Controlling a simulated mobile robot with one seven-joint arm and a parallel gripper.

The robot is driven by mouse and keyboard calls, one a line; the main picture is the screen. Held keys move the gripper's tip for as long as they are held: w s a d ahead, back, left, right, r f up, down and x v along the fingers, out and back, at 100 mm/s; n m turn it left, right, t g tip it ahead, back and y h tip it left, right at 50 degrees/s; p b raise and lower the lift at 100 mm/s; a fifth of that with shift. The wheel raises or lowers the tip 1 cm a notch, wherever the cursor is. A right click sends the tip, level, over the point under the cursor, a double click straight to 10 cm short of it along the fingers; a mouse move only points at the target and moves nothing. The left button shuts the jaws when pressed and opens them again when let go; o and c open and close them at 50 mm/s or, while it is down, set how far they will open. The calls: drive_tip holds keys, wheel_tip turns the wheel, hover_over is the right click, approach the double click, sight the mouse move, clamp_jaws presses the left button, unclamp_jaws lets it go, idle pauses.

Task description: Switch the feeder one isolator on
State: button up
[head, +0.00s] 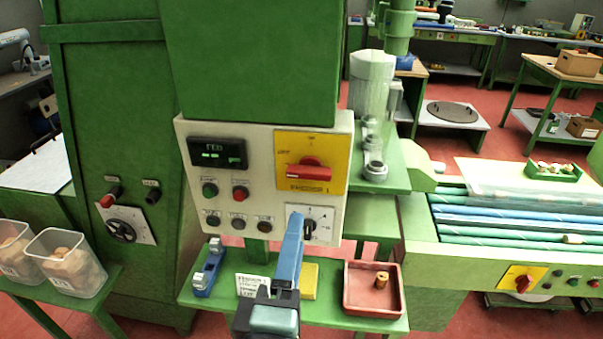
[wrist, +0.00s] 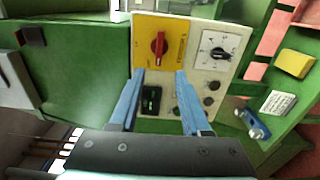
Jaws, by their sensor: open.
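The feeder one isolator is a red rotary handle (head: 309,171) on a yellow plate (head: 338,150) marked FEEDER 1, at the upper right of a pale control panel. The handle lies roughly horizontal in the head view, with an OFF mark at the plate's left. In the wrist view the red handle (wrist: 159,46) stands upright in the picture, ahead of the gap between my fingertips. My gripper (wrist: 160,75) is open and empty, its blue fingers apart. In the head view my gripper (head: 296,213) is in front of the panel, below the yellow plate, covering part of a selector dial.
The panel also has a display (head: 218,152), several push buttons and a black selector dial (head: 310,226). A shelf below holds a red tray (head: 349,302), a blue tool (head: 208,267) and a yellow block (head: 309,281). Another red handle (head: 522,283) is on the conveyor at right.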

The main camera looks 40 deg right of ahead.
sight(308, 177)
drive_tip(key=p+x, duration=0.3)
drive_tip(key=x, duration=0.7)
drive_tip(key=shift+w+d+r, duration=0.15)
drive_tip(key=shift+w+d, duration=0.1)
drive_tip(key=shift+d, duration=0.05)
drive_tip(key=shift+x, duration=0.85)
drive_tip(key=shift+a, duration=0.1)
clamp_jaws()
